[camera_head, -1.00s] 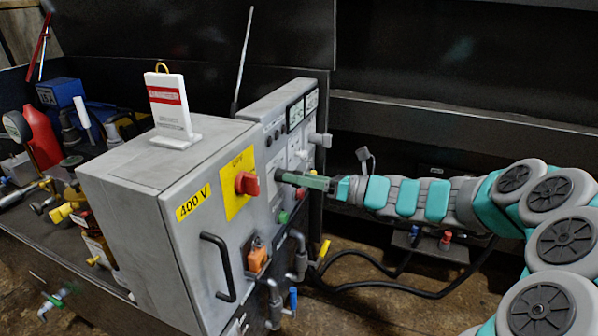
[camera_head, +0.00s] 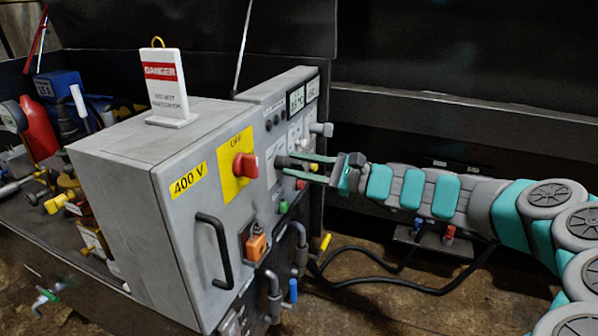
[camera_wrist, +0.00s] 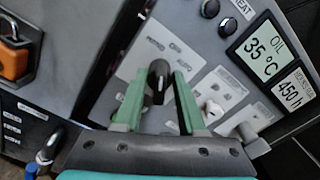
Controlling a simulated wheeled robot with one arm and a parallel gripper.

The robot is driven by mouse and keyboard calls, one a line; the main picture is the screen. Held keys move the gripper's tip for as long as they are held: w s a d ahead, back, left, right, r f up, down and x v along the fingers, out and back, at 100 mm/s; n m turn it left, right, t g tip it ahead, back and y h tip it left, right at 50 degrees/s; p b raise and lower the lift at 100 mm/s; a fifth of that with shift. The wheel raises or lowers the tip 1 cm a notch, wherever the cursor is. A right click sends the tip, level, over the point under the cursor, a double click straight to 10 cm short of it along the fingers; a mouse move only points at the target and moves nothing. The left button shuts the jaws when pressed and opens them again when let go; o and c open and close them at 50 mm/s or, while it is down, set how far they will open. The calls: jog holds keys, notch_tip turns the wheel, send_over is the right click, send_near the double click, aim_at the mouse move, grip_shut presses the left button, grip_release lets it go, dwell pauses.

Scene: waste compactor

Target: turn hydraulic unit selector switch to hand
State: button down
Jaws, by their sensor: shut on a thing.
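The control panel (camera_head: 268,108) is the grey face to the right of the 400 V cabinet. My gripper (camera_head: 285,161) reaches the panel from the right in the head view. Its green fingers lie on either side of the black knob in the wrist view (camera_wrist: 158,88), closed on it near the fingertips. The wrist view shows the knob's pointer mark running roughly along the fingers. The gripper partly hides the switch in the head view.
A red OFF switch (camera_head: 245,165) on yellow, a black handle (camera_head: 218,252) and an orange padlock (camera_head: 257,247) are left of the gripper. A white danger sign (camera_head: 165,85) stands on the cabinet. An oil temperature display (camera_wrist: 262,48) and a white knob (camera_wrist: 213,108) are nearby.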

jog(key=shift+f+n+b, duration=0.1)
jog(key=shift+n+b, duration=0.6)
jog(key=shift+n, duration=0.6)
jog(key=c, duration=0.9)
grip_release()
jog(key=shift+o, duration=0.2)
jog(key=v, duration=0.8)
jog(key=shift+a, duration=0.1)
